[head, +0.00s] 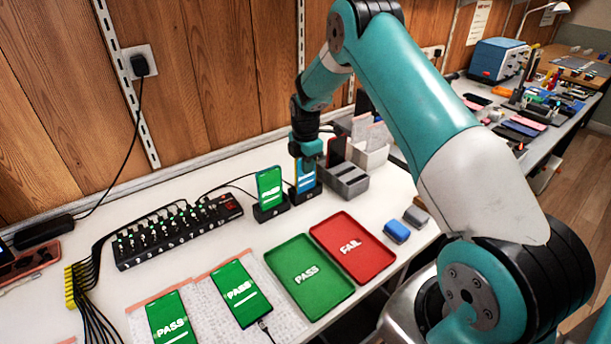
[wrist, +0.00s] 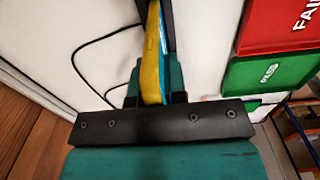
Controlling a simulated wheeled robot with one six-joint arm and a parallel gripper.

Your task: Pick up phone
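A phone with a blue screen and a yellow edge (head: 305,184) stands upright in a black charging stand at the back of the table. My gripper (head: 307,162) is over its upper part, pointing down. In the wrist view the phone (wrist: 153,52) shows edge-on between my two teal fingers (wrist: 155,97). The black finger pads lie close against both of its sides, and the gripper looks shut on it. The phone's lower end is hidden in the wrist view. I cannot tell whether it is clear of the stand.
A second phone with a green PASS screen (head: 269,185) stands just left. A dark phone (head: 336,151) stands in a grey holder (head: 348,180) at right. Green PASS (head: 325,300) and red FAIL (head: 372,262) trays lie in front. Two PASS phones lie front left. Cables run behind the stands.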

